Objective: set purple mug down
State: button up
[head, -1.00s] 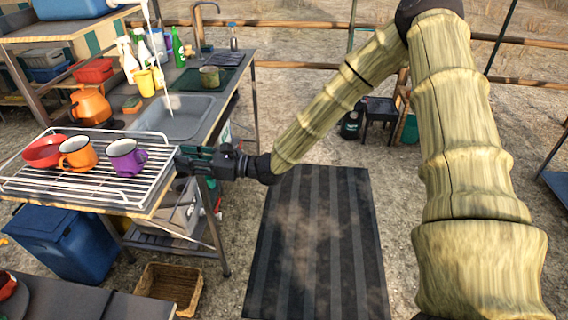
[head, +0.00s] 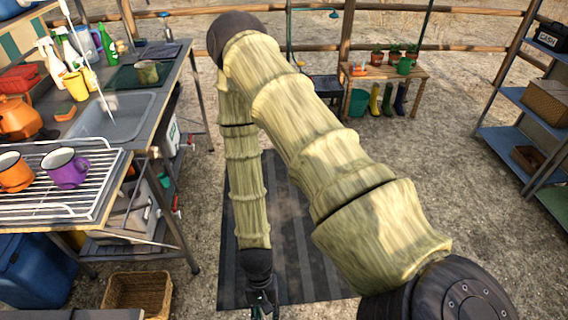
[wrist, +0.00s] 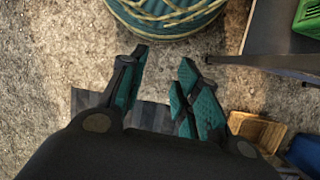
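The purple mug (head: 66,168) stands upright on the white wire rack (head: 95,203) at the left of the head view. Nothing is holding it. My gripper (head: 262,304) hangs low over the dark striped mat, to the right of the rack and well apart from the mug. In the wrist view my gripper (wrist: 163,62) points down, its teal-padded fingers apart with nothing between them. The mug is not in the wrist view.
An orange mug (head: 14,172) stands left of the purple one. A sink (head: 112,116) lies behind the rack. A wicker basket (head: 138,292) and a blue bin (head: 35,272) are on the ground. The striped mat (head: 290,215) is clear.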

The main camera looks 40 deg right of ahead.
jog(key=s+d+f+n+t, duration=0.1)
jog(key=n, duration=0.1)
jog(key=s+d+n+t+h, duration=0.1)
jog(key=n, duration=0.2)
jog(key=s+d+f+n+t, duration=0.1)
jog(key=n, duration=0.1)
jog(key=shift+s+d+f+n+t+h, duration=0.25)
jog(key=shift+f+n+t+h, duration=0.05)
jog(key=shift+f+n, duration=0.1)
jog(key=shift+c, duration=0.4)
dwell(0.5)
